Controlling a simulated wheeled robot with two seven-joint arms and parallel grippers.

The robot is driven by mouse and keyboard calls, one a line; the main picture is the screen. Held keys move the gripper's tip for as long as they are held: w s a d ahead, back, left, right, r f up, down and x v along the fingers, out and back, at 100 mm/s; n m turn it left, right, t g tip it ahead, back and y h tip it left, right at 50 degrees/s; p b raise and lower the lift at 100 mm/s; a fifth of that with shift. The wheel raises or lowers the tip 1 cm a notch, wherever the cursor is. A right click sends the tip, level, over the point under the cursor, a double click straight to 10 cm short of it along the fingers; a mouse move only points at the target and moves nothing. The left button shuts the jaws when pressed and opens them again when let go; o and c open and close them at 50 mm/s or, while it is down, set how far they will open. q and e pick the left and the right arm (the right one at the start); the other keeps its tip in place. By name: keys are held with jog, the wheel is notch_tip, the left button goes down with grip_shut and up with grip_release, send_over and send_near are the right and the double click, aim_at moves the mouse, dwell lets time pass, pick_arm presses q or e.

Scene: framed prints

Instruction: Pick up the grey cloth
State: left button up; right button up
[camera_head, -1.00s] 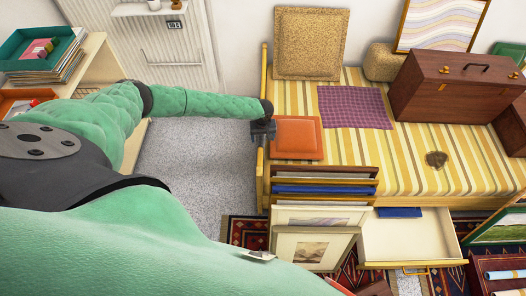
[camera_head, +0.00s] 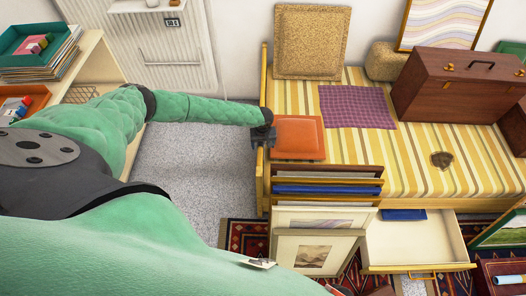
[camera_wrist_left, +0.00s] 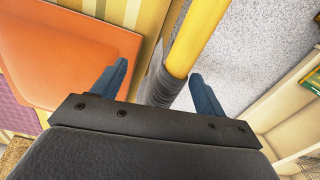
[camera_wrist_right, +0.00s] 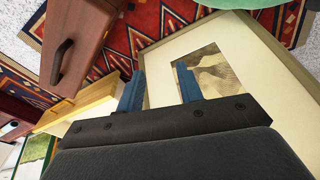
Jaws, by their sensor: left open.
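A grey cloth (camera_wrist_left: 160,85) hangs wrapped over the yellow rail at the bed's end, in the left wrist view. My left gripper (camera_wrist_left: 157,72) is open, with one finger on each side of the rail and the cloth between them, not closed on it. In the head view my left gripper (camera_head: 262,137) is at the bed's left end, beside the orange cushion, and I cannot make out the cloth there. My right gripper (camera_wrist_right: 160,70) is open and empty in the right wrist view, over a framed print (camera_wrist_right: 225,75).
The striped bed (camera_head: 400,150) holds an orange cushion (camera_head: 298,137), a purple checked cloth (camera_head: 356,106) and a brown case (camera_head: 455,85). Framed prints (camera_head: 320,220) lean at its front beside an open drawer (camera_head: 415,240). Grey carpet (camera_head: 190,165) is clear left of the bed.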

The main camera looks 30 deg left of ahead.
pick_arm(q)
jog(key=shift+f, duration=0.8)
pick_arm(e)
jog(key=shift+w+a+r, duration=0.2)
jog(key=shift+r, duration=0.6)
pick_arm(q)
jog(key=shift+f+b, duration=0.2)
jog(key=shift+b, duration=0.1)
pick_arm(e)
jog(key=shift+f, duration=0.2)
pick_arm(q)
jog(key=shift+f+b, duration=0.75)
jog(key=shift+f, duration=0.55)
pick_arm(e)
jog(key=shift+f, duration=0.75)
pick_arm(q)
jog(key=shift+c, duration=0.5)
jog(key=c, duration=0.9)
jog(key=shift+o, duration=0.8)
jog(key=shift+w+d+r, duration=0.1)
jog(key=shift+d, duration=0.15)
pick_arm(e)
jog(key=shift+r, duration=0.1)
